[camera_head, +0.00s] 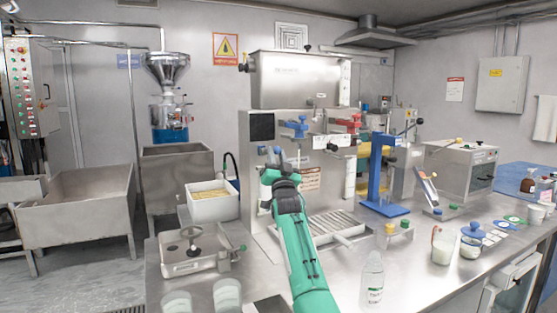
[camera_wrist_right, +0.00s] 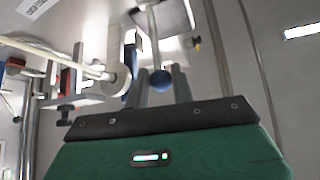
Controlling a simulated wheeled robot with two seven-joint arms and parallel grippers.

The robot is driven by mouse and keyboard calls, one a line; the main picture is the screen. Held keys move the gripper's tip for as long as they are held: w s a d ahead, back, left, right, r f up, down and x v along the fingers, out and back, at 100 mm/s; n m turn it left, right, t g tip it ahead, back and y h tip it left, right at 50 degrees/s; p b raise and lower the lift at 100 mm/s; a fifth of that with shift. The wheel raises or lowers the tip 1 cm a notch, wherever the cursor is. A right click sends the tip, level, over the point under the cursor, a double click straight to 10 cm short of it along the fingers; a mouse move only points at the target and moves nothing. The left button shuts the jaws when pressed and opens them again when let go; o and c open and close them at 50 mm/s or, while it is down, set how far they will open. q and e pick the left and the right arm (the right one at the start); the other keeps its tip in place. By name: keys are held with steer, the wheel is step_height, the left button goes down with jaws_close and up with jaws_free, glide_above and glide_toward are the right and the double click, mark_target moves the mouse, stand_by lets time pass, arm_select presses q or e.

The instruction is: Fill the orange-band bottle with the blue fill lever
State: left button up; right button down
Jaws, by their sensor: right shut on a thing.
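The steel filling machine (camera_head: 300,82) stands on the counter with a blue valve (camera_head: 297,126) and a red valve (camera_head: 348,123) on its front. In the wrist view the blue ball knob (camera_wrist_right: 161,80) of the fill lever sits between the fingers of my right gripper (camera_wrist_right: 161,88), which is shut on it. In the head view my right gripper (camera_head: 277,158) is raised before the machine's left front, and my green arm hides part of it. A clear bottle (camera_head: 372,280) with green lettering stands upright at the front; I cannot make out an orange band. My left gripper is out of view.
A grated drip tray (camera_head: 335,225) lies at the machine's foot. A steel tray (camera_head: 190,250) and a white bin (camera_head: 211,203) are on the left.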

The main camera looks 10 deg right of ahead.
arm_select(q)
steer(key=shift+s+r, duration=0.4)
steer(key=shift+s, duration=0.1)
arm_select(e)
steer(key=shift+w+f, duration=0.1)
steer(key=shift+f, duration=0.25)
